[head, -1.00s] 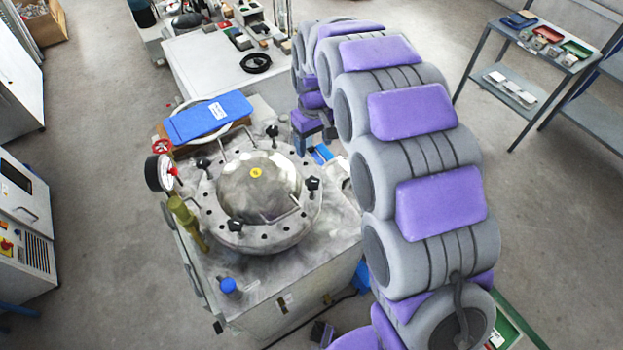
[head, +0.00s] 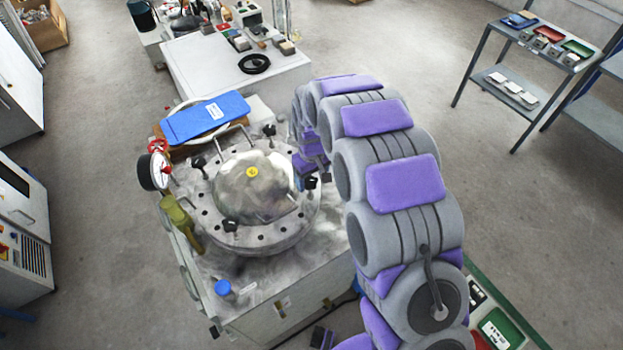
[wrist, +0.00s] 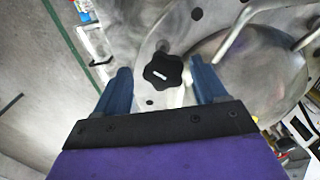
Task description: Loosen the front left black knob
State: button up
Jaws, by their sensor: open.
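The round metal lid (head: 208,215) with a shiny dome (head: 250,195) carries several black knobs. The front left knob (head: 231,225) stands at the lid's near edge in the head view. Another knob (head: 198,162) is at the left, one (head: 269,130) at the back, and one (head: 311,182) at the right. My gripper (wrist: 160,80) is open and empty. In the wrist view, a black star-shaped knob (wrist: 164,72) lies between its two blue fingers, with gaps on both sides. In the head view my gripper is at the lid's right side, by the right knob, partly hidden by my arm.
A pressure gauge (head: 154,171) and an olive-coloured fitting (head: 179,216) stand left of the lid. A bent metal handle (wrist: 240,28) is close to the right finger. A blue case (head: 205,118) lies behind.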

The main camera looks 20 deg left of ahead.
jog(key=shift+a+f, duration=0.3)
jog(key=shift+a, duration=0.2)
jog(key=shift+d, duration=0.3)
jog(key=c, duration=0.6)
jog(key=shift+r, duration=0.1)
jog(key=c, duration=0.5)
